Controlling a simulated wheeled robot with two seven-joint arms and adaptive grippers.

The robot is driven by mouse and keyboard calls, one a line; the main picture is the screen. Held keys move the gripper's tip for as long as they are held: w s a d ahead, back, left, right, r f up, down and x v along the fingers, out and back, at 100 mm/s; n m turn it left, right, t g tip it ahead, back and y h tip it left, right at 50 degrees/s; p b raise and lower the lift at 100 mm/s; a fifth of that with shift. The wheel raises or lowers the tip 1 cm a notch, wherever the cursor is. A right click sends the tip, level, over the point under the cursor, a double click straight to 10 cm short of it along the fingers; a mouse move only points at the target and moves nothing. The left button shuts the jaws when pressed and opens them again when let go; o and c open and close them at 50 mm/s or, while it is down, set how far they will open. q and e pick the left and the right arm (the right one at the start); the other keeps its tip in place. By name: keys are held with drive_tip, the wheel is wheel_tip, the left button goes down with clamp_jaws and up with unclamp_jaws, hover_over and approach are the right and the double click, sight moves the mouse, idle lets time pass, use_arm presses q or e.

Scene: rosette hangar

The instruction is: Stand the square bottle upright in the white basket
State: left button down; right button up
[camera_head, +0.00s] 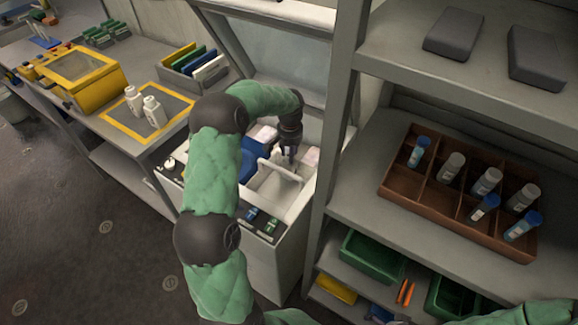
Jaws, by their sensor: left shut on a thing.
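The white basket (275,190) sits inside an open-lidded white machine at the middle, with its pale handle bar (280,171) across the top. My left gripper (290,158) points down over the basket, close to the handle. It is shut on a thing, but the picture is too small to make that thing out. I cannot pick out the square bottle for certain. Two white bottles, one (133,98) behind the other (154,111), stand upright on the yellow-edged mat at the left. My right gripper is out of view.
The machine's lid (285,60) is raised behind my left arm. A grey shelf post (337,130) stands close right of the basket. On the shelf, a brown divided tray (400,187) holds several capped tubes. A yellow-framed box (85,80) stands on the left bench.

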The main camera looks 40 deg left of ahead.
use_arm(q)
drive_tip(key=shift+f+b, duration=0.9)
drive_tip(key=shift+f, duration=1.35)
drive_tip(key=shift+f, duration=0.2)
drive_tip(key=c, duration=0.8)
unclamp_jaws()
drive_tip(key=shift+c, duration=0.2)
drive_tip(key=r+p, duration=0.1)
drive_tip(key=r, duration=0.3)
drive_tip(key=r+p, duration=0.2)
drive_tip(key=r, duration=0.2)
drive_tip(key=r+p, duration=0.2)
drive_tip(key=r, duration=0.2)
drive_tip(key=shift+s+d+r, duration=0.15)
drive_tip(key=shift+s+d, duration=0.1)
drive_tip(key=shift+s, duration=0.05)
